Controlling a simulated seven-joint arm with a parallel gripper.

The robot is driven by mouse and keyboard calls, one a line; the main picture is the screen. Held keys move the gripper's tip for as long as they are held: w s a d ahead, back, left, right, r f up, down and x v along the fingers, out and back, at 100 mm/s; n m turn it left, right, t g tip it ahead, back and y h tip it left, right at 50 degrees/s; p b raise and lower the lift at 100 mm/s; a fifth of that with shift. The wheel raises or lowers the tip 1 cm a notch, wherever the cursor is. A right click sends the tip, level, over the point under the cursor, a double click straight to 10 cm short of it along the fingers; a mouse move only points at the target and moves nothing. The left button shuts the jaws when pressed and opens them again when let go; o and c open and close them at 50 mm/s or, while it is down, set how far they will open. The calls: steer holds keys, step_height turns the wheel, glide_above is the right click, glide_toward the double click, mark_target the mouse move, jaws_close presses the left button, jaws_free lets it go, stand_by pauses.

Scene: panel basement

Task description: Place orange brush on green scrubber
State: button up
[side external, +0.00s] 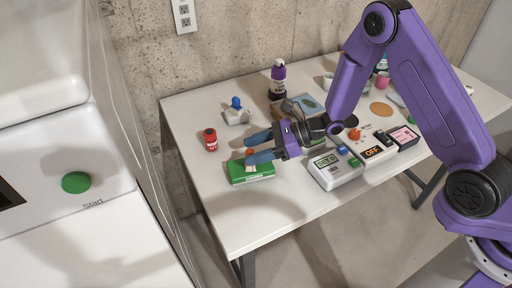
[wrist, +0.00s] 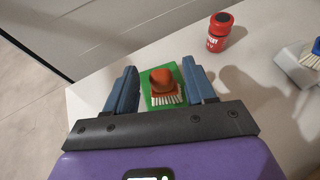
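The orange brush (wrist: 163,86) with white bristles is over the green scrubber (wrist: 148,74) in the wrist view, between my gripper's blue fingers. My gripper (wrist: 163,90) is open, with a gap between each finger and the brush. In the side view, my gripper (side external: 256,147) is low above the scrubber, its fingers pointing left.
A red bottle (side external: 210,140) stands behind and left of the scrubber. A blue brush (side external: 236,103) sits in a grey holder behind. Scales and boxed devices (side external: 335,169) stand to the right. The table's (side external: 225,214) front left area is clear.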

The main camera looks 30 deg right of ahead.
steer(key=shift+r, duration=0.15)
steer(key=shift+d+r, duration=0.15)
steer(key=shift+d, duration=0.1)
steer(key=v, duration=1.1)
steer(key=shift+s+d, duration=0.15)
steer(key=shift+s, duration=0.05)
steer(key=shift+r, duration=0.1)
